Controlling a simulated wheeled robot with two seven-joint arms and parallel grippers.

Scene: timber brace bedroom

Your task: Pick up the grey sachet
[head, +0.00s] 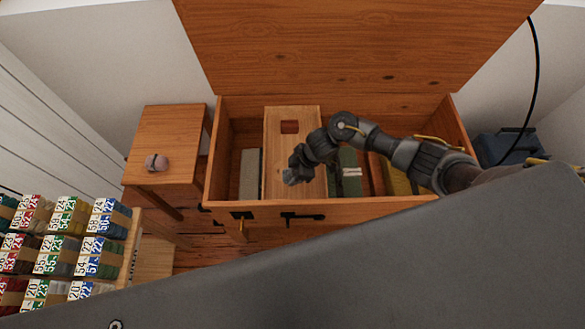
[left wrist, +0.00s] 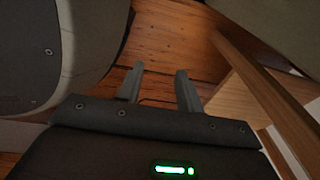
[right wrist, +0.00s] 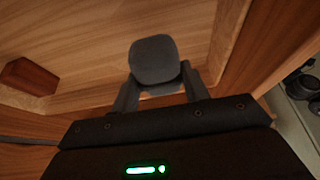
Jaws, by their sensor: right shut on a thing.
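The grey sachet (right wrist: 154,58) is a small, rounded grey pad in the right wrist view. My right gripper (right wrist: 160,80) is shut on it, with one finger at each side. In the head view, my right gripper (head: 291,177) is over the wooden tray (head: 279,160) inside the open chest (head: 266,208). The sachet is hard to tell from the dark gripper there. My left gripper (left wrist: 160,70) is open and empty above the plank floor, and it does not show in the head view.
The chest lid (head: 350,45) stands raised behind. Folded grey (head: 250,172), green (head: 348,180) and yellow (head: 397,180) cloths lie in the chest. A side table (head: 165,125) with a pinkish round object (head: 156,162) stands left. Numbered bundles (head: 60,235) fill a rack at lower left.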

